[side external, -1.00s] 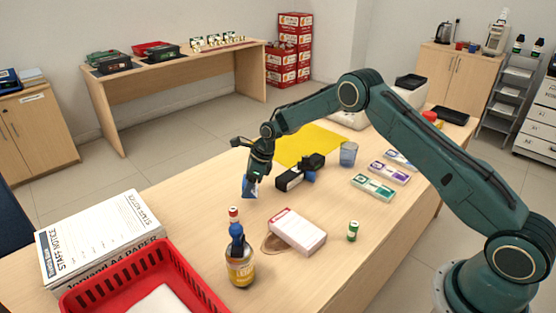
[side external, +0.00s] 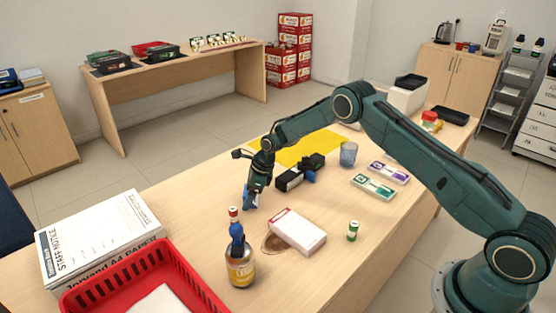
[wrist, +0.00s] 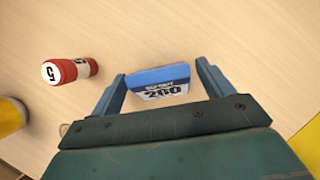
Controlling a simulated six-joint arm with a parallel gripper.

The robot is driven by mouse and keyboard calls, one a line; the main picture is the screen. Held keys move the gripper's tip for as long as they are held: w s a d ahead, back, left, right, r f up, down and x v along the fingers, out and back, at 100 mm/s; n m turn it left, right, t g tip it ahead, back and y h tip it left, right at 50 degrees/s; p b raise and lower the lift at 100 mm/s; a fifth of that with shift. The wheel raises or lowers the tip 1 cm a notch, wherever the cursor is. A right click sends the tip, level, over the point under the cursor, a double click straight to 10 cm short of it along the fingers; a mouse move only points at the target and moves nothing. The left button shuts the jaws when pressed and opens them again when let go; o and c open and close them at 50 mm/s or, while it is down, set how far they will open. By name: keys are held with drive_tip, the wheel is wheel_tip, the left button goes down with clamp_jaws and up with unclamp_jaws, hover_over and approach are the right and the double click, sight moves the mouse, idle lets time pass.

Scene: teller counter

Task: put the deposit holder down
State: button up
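The deposit holder (wrist: 160,82) is a small blue block with a white label reading 200, in the wrist view. In the side external view the deposit holder (side external: 249,201) shows as a bit of blue, low at the table and mostly hidden by my gripper (side external: 253,200). In the wrist view my gripper (wrist: 161,75) has one finger on each side of the holder. A narrow gap shows beside each finger, so it looks open around the holder. The holder appears to rest on the table; its underside is hidden.
A bottle (side external: 240,268) stands in front, a white box (side external: 298,230) to the right and a black device (side external: 300,172) behind. A red basket (side external: 195,278) is front left. Bare table lies left of my gripper.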

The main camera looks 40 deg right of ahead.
drive_tip(key=shift+r, duration=0.15)
drive_tip(key=v, duration=1.2)
idle(0.7)
drive_tip(key=s+a+r+n+t+h, duration=0.1)
drive_tip(key=s+r+n, duration=0.7)
drive_tip(key=r, duration=0.4)
drive_tip(key=s+a+r+n+h, duration=0.1)
drive_tip(key=s+r+n, duration=0.4)
drive_tip(key=s+r, duration=0.55)
drive_tip(key=s+r+n+t+h, duration=0.1)
drive_tip(key=s+n, duration=1.3)
drive_tip(key=s, duration=1.1)
drive_tip(key=shift+r, duration=0.4)
